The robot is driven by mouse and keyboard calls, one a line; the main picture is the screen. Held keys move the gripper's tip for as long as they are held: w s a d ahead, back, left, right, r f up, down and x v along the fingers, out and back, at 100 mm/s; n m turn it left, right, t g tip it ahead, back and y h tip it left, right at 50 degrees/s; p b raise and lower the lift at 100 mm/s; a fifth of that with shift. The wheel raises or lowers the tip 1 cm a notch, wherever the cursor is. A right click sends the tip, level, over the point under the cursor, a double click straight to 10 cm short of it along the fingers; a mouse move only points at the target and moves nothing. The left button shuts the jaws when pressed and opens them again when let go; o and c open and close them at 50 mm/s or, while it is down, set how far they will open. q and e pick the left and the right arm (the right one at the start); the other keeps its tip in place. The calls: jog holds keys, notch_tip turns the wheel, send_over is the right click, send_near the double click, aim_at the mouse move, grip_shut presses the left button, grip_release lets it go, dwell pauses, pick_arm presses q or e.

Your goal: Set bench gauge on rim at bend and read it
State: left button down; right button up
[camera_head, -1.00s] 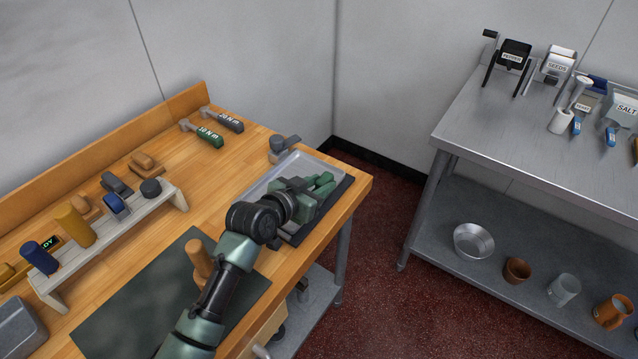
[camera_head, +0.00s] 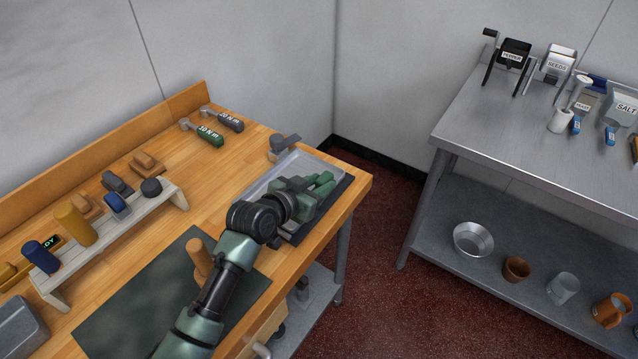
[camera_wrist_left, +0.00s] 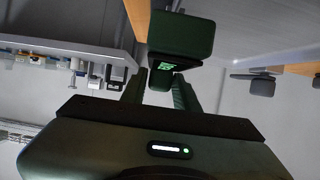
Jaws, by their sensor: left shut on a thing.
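A shallow metal tray (camera_head: 259,189) with a raised rim lies on a dark mat at the right end of the wooden bench. My left gripper (camera_head: 318,187) is over the tray, its green fingers pointing to the tray's far right side. In the left wrist view the left gripper (camera_wrist_left: 160,88) is shut on a dark piece with a small lit green display (camera_wrist_left: 163,67), which looks like the bench gauge. The reading is too small to make out. The gripper hides whether the gauge touches the rim. My right gripper is not in view.
A grey block with a lever (camera_head: 283,146) stands just behind the tray. A wooden rack (camera_head: 150,213) with handled tools and a dark mat (camera_head: 150,300) are to the left. A steel table (camera_head: 500,135) stands apart at right.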

pick_arm(q)
jog(key=shift+r, duration=0.1)
jog(key=shift+f+b, duration=0.35)
jog(key=shift+f, duration=0.65)
dwell(0.6)
jog(key=c, duration=1)
grip_release()
jog(key=shift+o, duration=0.2)
jog(key=p+v, duration=0.2)
jog(key=shift+s+a+r, duration=0.15)
jog(key=shift+s+r, duration=0.05)
jog(key=shift+r, duration=0.1)
jog(key=shift+p+v, duration=2.2)
jog(key=shift+v, duration=0.55)
jog(key=shift+f, duration=0.2)
